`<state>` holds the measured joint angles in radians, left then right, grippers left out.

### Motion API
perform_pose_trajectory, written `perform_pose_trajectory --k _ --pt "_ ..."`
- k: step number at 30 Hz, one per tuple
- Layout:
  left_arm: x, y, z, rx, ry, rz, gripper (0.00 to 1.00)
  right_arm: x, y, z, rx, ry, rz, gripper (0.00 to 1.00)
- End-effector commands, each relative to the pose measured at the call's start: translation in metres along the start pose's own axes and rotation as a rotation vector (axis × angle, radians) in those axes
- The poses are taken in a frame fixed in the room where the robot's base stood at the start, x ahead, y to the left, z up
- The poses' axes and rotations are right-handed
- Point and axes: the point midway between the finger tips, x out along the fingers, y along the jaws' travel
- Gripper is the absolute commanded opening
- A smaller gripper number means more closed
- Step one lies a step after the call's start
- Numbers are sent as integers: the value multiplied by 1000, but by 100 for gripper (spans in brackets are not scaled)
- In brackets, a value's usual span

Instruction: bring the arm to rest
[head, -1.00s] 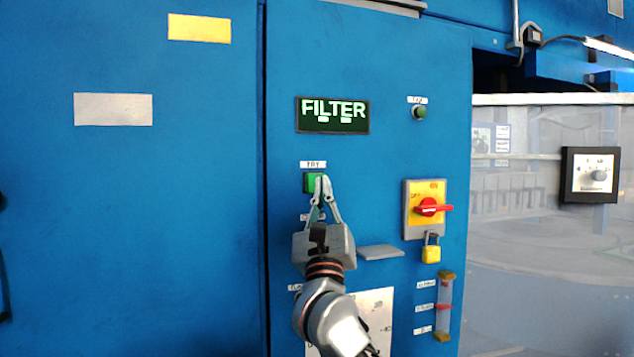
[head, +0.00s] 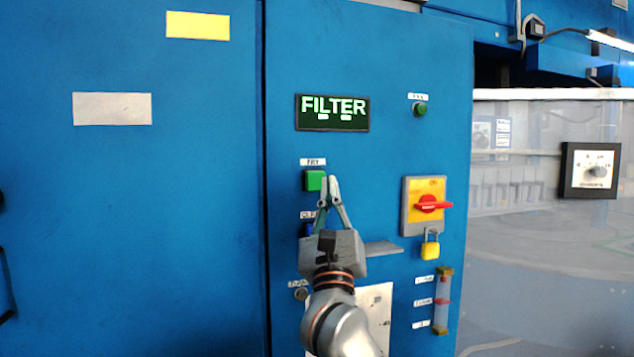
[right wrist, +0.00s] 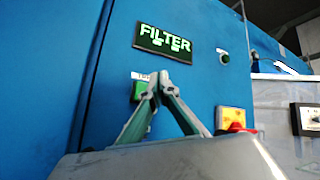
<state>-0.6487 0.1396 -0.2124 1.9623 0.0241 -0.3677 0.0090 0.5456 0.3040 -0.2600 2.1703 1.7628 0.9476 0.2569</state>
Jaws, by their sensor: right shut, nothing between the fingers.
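My right gripper (head: 332,180) is shut and empty in front of the blue cabinet (head: 365,60). Its fingertips are just right of the green TRY button (head: 314,180) in the head view, and the button's face shows. In the right wrist view the shut fingertips (right wrist: 160,80) overlap the right side of the green button (right wrist: 138,91). My left gripper is not in view.
A lit FILTER display (head: 332,113) is above. To the right are a red rotary switch (head: 432,205) on a yellow plate, a yellow padlock (head: 430,250) and a sight tube (head: 442,300). A small grey ledge (head: 383,248) juts out beside my gripper.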

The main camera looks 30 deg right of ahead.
Motion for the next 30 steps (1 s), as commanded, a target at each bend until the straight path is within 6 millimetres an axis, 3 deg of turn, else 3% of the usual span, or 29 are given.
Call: perform_pose_trajectory --k 12,17,23,30 --pt "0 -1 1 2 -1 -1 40 0 0 0 0 0 0 0" --pt "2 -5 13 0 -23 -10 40 -28 16 -18 -202 -44 14 0" --pt "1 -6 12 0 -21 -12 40 -107 69 -52 -691 -193 119 0" --pt "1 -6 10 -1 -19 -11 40 -239 148 -111 -1261 -447 380 0"
